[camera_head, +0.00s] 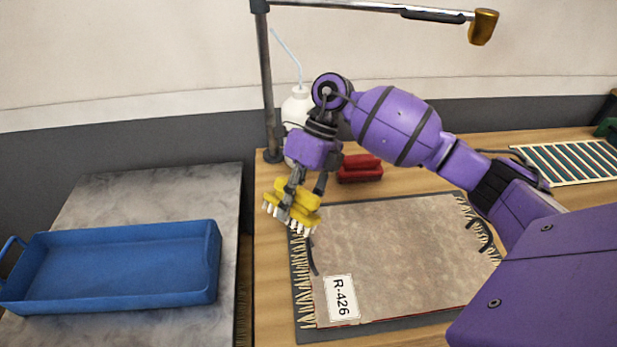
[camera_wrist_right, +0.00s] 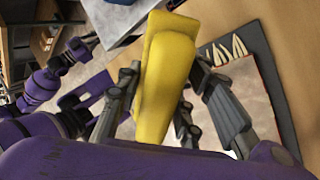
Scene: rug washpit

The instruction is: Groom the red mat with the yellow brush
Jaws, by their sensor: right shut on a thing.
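My right gripper (camera_head: 303,188) is shut on the yellow brush (camera_head: 292,198), whose pale bristles point down. The brush is at the mat's left fringe, near its far left corner; I cannot tell whether the bristles touch it. In the right wrist view the yellow brush (camera_wrist_right: 168,75) sits between the fingers of the right gripper (camera_wrist_right: 155,105).
A red brush-like block (camera_head: 360,170) lies behind the mat. A white bottle with a straw (camera_head: 297,105) and a post (camera_head: 267,90) stand at the back. A blue tray (camera_head: 120,265) rests on the grey table at left. A striped rack (camera_head: 575,162) lies far right.

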